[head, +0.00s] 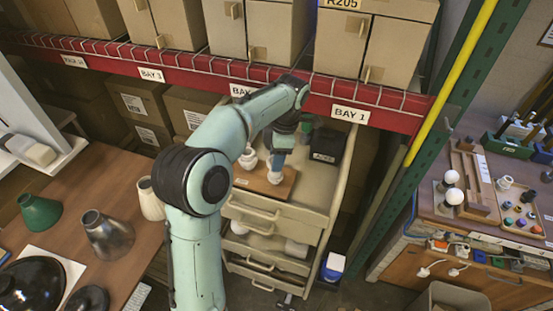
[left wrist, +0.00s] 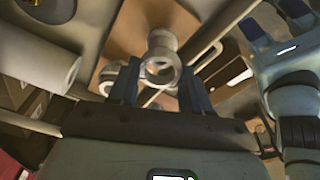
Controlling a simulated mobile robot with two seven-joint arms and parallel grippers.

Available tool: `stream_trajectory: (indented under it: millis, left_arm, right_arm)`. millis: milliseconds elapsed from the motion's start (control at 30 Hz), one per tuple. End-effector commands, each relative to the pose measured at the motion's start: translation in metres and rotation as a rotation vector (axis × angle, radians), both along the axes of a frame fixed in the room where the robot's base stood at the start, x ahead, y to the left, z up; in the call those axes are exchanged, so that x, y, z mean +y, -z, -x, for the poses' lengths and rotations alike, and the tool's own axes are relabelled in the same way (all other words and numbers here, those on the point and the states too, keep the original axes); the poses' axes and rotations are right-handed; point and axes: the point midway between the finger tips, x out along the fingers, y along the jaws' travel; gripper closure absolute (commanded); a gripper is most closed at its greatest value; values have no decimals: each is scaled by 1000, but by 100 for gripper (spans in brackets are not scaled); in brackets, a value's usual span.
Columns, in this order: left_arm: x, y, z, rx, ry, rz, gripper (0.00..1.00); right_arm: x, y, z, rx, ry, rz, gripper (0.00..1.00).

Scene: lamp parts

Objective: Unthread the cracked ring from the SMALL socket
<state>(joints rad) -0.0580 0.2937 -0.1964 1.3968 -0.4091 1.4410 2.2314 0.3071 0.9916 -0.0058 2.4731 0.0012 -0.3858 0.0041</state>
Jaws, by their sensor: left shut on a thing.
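My left gripper (head: 277,165) reaches down over a wooden board (head: 287,188) on the cart top. In the left wrist view, its two fingers (left wrist: 158,88) are closed on the sides of a pale ring (left wrist: 160,70). The ring is at the open end of a white socket (left wrist: 162,42) that stands on the board. I cannot tell if the ring is still threaded on it, and no crack is visible. Another white socket (head: 248,158) stands to the left on the board. No size label can be read.
A black box (head: 327,145) sits on the cart top, right of the board. The cart's drawers (head: 262,213) face forward. A red shelf beam (head: 215,87) runs behind and above. Lamp shades, including a green one (head: 39,212), stand on the left table.

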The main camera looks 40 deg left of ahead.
Motion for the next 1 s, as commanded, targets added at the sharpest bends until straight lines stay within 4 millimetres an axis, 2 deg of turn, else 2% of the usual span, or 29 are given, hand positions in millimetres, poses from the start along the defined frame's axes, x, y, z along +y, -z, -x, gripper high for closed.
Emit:
stream_trajectory:
  millis: [167,500,1000]
  left_arm:
    - [0,-9,1,2,1,0,88]
    - [0,-11,1,1,0,0,88]
    - [0,-47,1,2,1,0,88]
  right_arm:
    - [0,1,2,2,0,0,57]
    - [0,1,2,2,0,0,57]
    - [0,1,2,2,0,0,57]
